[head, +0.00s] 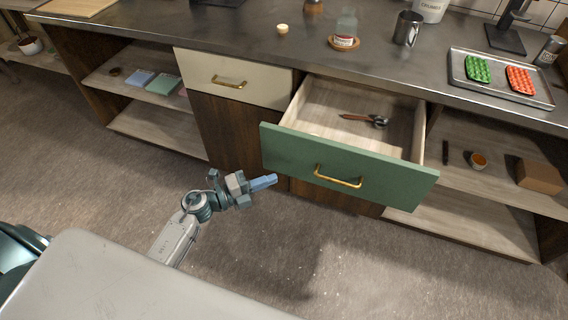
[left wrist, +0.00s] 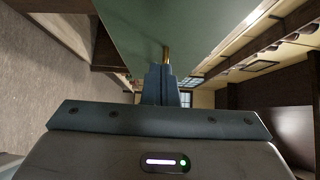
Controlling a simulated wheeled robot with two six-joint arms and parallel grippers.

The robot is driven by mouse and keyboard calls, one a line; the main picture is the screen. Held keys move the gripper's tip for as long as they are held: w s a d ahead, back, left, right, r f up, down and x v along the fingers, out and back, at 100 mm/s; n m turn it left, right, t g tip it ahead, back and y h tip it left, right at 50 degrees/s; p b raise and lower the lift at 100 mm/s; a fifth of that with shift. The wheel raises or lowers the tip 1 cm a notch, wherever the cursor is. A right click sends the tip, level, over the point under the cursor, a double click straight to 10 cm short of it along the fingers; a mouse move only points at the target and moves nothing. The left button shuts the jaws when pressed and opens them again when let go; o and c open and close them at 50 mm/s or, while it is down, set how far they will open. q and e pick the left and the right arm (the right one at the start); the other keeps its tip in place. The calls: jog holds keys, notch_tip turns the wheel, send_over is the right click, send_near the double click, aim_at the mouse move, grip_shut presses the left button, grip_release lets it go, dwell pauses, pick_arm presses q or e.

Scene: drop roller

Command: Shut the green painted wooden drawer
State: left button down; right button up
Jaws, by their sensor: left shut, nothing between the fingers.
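The green painted wooden drawer (head: 345,164) is pulled well out of the counter in the head view. It has a brass bar handle (head: 338,177) on its front. An ice-cream-scoop-like tool (head: 365,119) with a brown handle lies inside it. My left gripper (head: 272,181) is shut and empty, in front of the left part of the drawer front, to the left of the handle. In the left wrist view the shut blue fingers (left wrist: 161,84) point toward the green front (left wrist: 165,25), with the brass handle (left wrist: 166,54) just beyond the tips. I cannot tell whether they touch. My right gripper is out of view.
A closed cream drawer (head: 235,80) is left of the green one. Open shelves (head: 140,85) flank both sides. The countertop holds a dark mug (head: 407,28), a jar on a coaster, and a metal tray (head: 500,91) with green and red items. The floor before the drawer is clear.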

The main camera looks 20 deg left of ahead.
pick_arm(q)
jog(key=w, duration=0.1)
jog(key=w+d, duration=0.1)
jog(key=w, duration=0.1)
jog(key=w+d, duration=0.1)
jog(key=w, duration=0.1)
jog(key=shift+d+p, duration=0.2)
jog(key=shift+p, duration=0.15)
jog(key=shift+w, duration=0.55)
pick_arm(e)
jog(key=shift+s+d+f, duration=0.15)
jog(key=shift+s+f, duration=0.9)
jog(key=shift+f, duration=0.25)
